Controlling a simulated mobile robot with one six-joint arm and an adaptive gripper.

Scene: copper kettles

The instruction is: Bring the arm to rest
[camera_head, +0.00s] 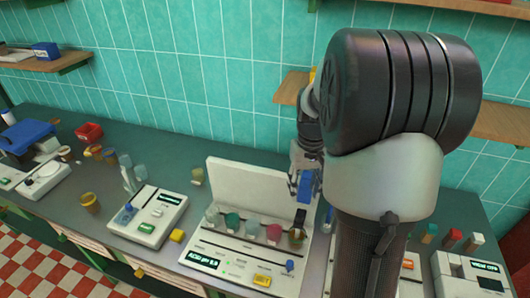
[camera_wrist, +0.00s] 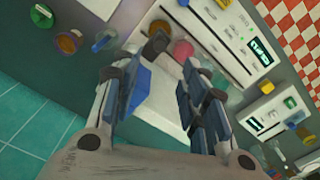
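My arm fills the right of the head view, its large dark joint and pale link in front of the counter. My gripper (camera_head: 305,186) hangs at the end of the arm, above the right part of a white machine (camera_head: 228,176) with an upright back panel. In the wrist view my gripper (camera_wrist: 160,78) shows two dark blue-padded fingers set well apart. I see nothing held between them; the white machine (camera_wrist: 172,98) shows below through the gap. How high the fingertips are above the machine is hard to tell.
Several coloured cups, including a green one (camera_head: 232,221), stand along the machine. A smaller white device (camera_head: 148,216) is to its left and another (camera_head: 468,275) to its right. Wooden shelves (camera_head: 290,88) jut from the teal tiled wall. Bare grey counter (camera_head: 110,182) shows at left.

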